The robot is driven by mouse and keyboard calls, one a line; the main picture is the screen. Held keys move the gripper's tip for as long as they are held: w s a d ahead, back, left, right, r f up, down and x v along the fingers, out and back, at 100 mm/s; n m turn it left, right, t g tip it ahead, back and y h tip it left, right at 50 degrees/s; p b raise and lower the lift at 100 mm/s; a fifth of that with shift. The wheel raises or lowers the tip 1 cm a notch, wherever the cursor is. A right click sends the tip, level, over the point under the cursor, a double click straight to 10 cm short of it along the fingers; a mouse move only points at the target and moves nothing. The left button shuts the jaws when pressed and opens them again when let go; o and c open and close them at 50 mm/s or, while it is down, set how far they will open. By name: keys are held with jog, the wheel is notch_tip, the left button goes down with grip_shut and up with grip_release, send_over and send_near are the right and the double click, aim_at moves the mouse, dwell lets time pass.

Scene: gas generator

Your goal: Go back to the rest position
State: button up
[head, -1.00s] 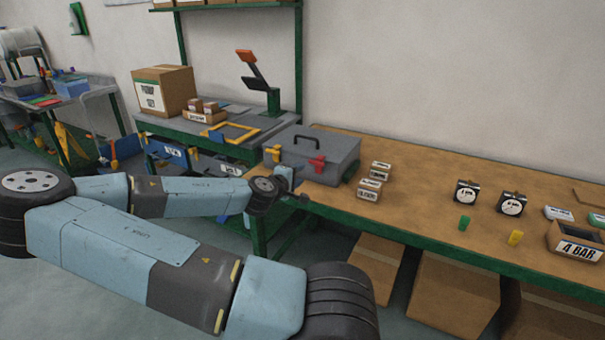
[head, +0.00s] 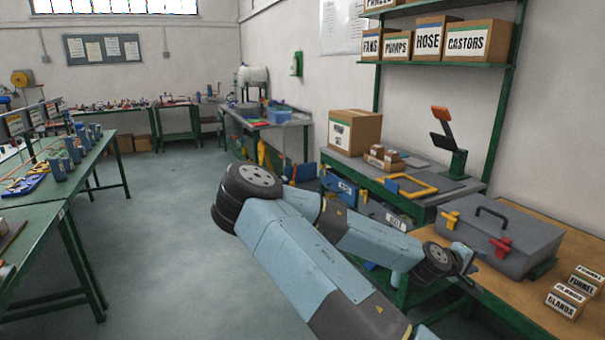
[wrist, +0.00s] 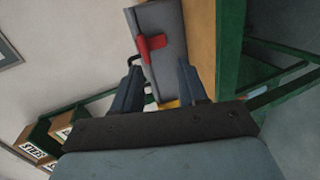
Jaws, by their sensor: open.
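My gripper (head: 468,262) is at the end of my blue-grey arm, at the right of the head view, close to the left front side of a grey toolbox (head: 520,238). In the wrist view my gripper (wrist: 160,85) has its two dark fingers apart, with nothing held between them. The toolbox (wrist: 165,22) shows beyond the fingers, with a red latch (wrist: 151,46). I cannot tell whether the gripper touches the toolbox.
The toolbox stands on a brown-topped bench (head: 545,318) beside small labelled boxes (head: 570,300). A green-framed table (head: 345,165) holds a carton (head: 354,130). A left bench (head: 90,165) borders open floor (head: 170,240).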

jog(key=s+a+f+m+g+y, duration=0.3)
jog(key=s+a+f+m+y, duration=0.15)
jog(key=f+y, duration=0.2)
jog(key=w+a+r+y, duration=0.1)
jog(key=a+r+y, duration=0.3)
jog(key=a, duration=0.7)
jog(key=s+a+r+t+y, duration=0.1)
jog(key=s+a+r, duration=0.3)
jog(key=r, duration=0.5)
jog(key=s+a+r+t+y, duration=0.1)
jog(key=s+a+r, duration=0.3)
jog(key=s+r, duration=0.3)
jog(key=s+a+r+t+y, duration=0.1)
jog(key=s+a+r, duration=0.3)
jog(key=r, duration=0.8)
jog(key=shift+s+r+n+t, duration=0.25)
jog(key=shift+s+n, duration=0.2)
jog(key=shift+s, duration=0.35)
